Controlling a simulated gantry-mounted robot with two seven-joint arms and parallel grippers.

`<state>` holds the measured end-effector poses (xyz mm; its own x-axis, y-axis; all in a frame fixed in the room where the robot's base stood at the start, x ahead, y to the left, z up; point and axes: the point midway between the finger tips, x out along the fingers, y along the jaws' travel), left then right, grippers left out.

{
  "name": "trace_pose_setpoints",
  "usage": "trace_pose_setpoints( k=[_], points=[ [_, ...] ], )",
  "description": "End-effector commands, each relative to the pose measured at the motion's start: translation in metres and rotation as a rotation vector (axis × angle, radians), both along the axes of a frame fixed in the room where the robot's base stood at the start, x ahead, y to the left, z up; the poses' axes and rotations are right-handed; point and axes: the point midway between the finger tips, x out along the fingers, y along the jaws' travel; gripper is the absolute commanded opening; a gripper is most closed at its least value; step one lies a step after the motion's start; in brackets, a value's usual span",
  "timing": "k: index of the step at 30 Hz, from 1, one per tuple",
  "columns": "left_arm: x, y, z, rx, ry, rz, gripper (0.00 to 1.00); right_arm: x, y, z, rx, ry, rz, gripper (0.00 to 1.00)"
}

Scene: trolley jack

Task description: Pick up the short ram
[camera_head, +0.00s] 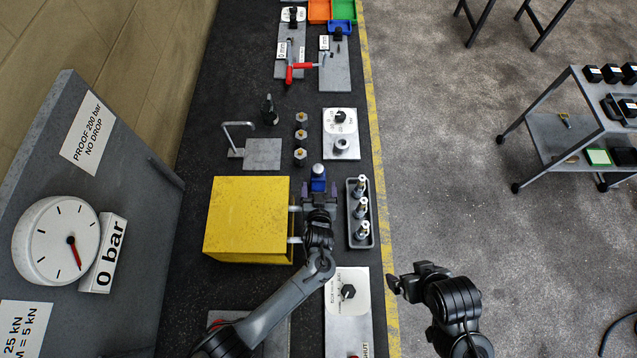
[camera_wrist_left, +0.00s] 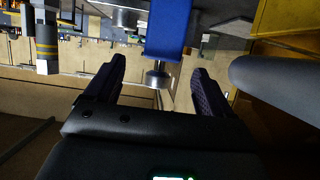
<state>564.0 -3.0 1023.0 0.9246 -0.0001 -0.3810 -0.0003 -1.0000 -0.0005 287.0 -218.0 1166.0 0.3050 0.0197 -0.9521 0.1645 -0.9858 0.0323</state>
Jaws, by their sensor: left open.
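A blue cylinder-shaped part, which looks like the short ram (camera_head: 318,182), stands at the right of the yellow block. In the left wrist view, the blue body (camera_wrist_left: 168,28) has a silver rod end between the fingertips. My left gripper (camera_head: 319,192) is open with one finger on each side of the part, and a gap shows on both sides of the rod. Part of the blue body is hidden by the gripper in the head view. My right gripper (camera_head: 409,281) is out over the floor beyond the bench edge, and its finger gap is unclear.
A yellow block (camera_head: 246,218) stands close at the left. A grey tray (camera_head: 351,240) with three silver-topped parts lies close at the right. A white panel with a knob (camera_head: 341,122) is behind. A gauge panel reading 0 bar (camera_head: 140,240) stands at the left.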

Motion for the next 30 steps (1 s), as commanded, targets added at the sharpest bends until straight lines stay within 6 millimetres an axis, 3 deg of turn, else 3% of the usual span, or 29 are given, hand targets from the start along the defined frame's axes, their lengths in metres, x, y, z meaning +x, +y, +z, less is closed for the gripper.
trace_pose_setpoints(
  k=[8,18,30],
  points=[
    [0.013,0.001,-0.008,0.001,0.000,0.000,0.83,0.000,0.001,-0.014,0.004,-0.001,-0.002,1.00],
    [0.046,0.003,-0.023,0.001,0.001,0.000,0.83,0.000,0.000,-0.047,0.002,-0.001,-0.002,1.00],
    [0.052,0.003,-0.021,0.000,0.002,-0.001,0.81,0.000,-0.002,-0.049,-0.007,-0.001,0.005,1.00]
  ],
)
